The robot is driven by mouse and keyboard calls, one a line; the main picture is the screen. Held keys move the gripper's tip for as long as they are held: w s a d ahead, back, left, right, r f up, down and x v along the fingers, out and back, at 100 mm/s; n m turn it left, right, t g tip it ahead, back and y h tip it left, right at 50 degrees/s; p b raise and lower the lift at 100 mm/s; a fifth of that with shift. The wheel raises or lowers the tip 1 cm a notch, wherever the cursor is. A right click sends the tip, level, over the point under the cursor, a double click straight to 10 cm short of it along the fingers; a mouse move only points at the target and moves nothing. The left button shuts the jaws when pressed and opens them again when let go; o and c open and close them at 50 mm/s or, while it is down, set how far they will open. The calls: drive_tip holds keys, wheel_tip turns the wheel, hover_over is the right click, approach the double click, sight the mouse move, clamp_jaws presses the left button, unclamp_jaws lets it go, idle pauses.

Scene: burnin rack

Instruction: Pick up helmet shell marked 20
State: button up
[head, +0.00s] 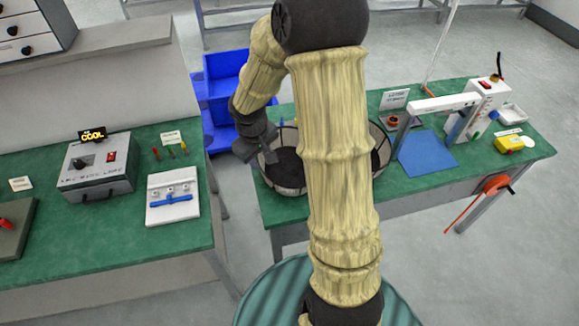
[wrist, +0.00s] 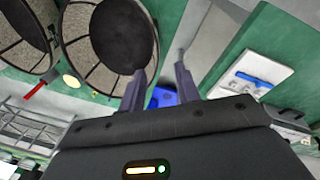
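No number 20 is legible in either view, so I cannot tell which thing is the helmet shell marked 20. Round mesh-walled holders (head: 288,181) with dark round insides stand on the right green table, partly hidden behind my arm. The wrist view shows two of them, one at the upper middle (wrist: 83,60) and one at the upper left (wrist: 12,62). My gripper (head: 256,148) is at the left edge of the nearer holder in the head view. In the wrist view, my gripper's fingers (wrist: 160,66) are apart with nothing seen between them.
Blue bins (head: 222,100) stand behind the gap between the tables. The left table holds a control box (head: 97,166) and a white board with a blue part (head: 172,197). The right table holds a blue mat (head: 426,153), a white press-like device (head: 468,115) and a yellow item (head: 509,144).

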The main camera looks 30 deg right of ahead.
sight(267, 177)
wheel_tip(267, 177, down, 9)
drive_tip(key=w+d, duration=0.1)
drive_tip(key=shift+w+b, duration=0.2)
drive_tip(key=shift+b, duration=0.1)
drive_tip(key=shift+r, duration=0.15)
drive_tip(key=f, duration=0.3)
drive_tip(key=w+d+f, duration=0.1)
drive_tip(key=f, duration=0.1)
drive_tip(key=shift+d, duration=0.1)
idle(0.4)
clamp_jaws()
